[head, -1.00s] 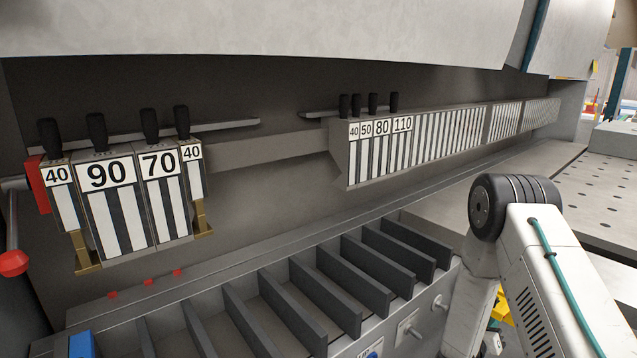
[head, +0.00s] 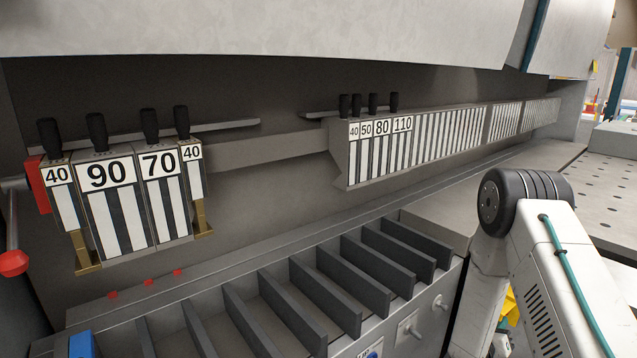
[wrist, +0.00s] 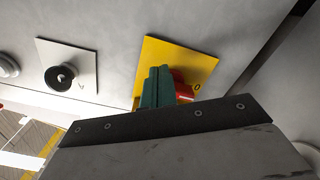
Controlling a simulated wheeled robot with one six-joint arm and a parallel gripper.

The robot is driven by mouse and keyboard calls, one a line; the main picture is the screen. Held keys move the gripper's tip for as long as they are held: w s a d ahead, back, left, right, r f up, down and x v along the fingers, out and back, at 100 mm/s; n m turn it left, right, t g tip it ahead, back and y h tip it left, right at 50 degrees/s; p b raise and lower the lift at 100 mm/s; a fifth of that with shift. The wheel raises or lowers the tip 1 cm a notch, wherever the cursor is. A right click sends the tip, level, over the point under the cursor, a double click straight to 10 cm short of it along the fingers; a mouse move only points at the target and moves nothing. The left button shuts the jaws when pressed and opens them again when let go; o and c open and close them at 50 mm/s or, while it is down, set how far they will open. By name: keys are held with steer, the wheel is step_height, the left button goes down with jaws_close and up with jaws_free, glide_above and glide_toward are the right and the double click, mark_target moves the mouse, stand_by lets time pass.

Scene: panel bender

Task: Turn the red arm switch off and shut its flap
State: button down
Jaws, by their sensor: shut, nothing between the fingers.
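The red switch (wrist: 183,91) sits on a yellow plate (wrist: 180,60) in the wrist view. A mark like a 0 shows on the plate at its right. My gripper (wrist: 156,82), with green fingers together and empty, is in front of the plate and covers the left part of the switch. I cannot tell whether the fingers touch it, nor which way the switch is turned. No flap can be made out in either view. My gripper is out of the head view.
A black knob (wrist: 61,77) on a pale plate stands left of the yellow plate. In the head view, a slotted tray (head: 222,313) lies below numbered tool segments (head: 118,205). A knob panel (head: 420,318) fronts the tray, close to my arm. A perforated table (head: 612,190) lies at right.

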steer(key=shift+s+d+f, duration=0.15)
steer(key=shift+s+f, duration=0.1)
steer(key=shift+f, duration=0.05)
steer(key=v, duration=0.6)
steer(key=shift+f, duration=0.1)
stand_by(0.4)
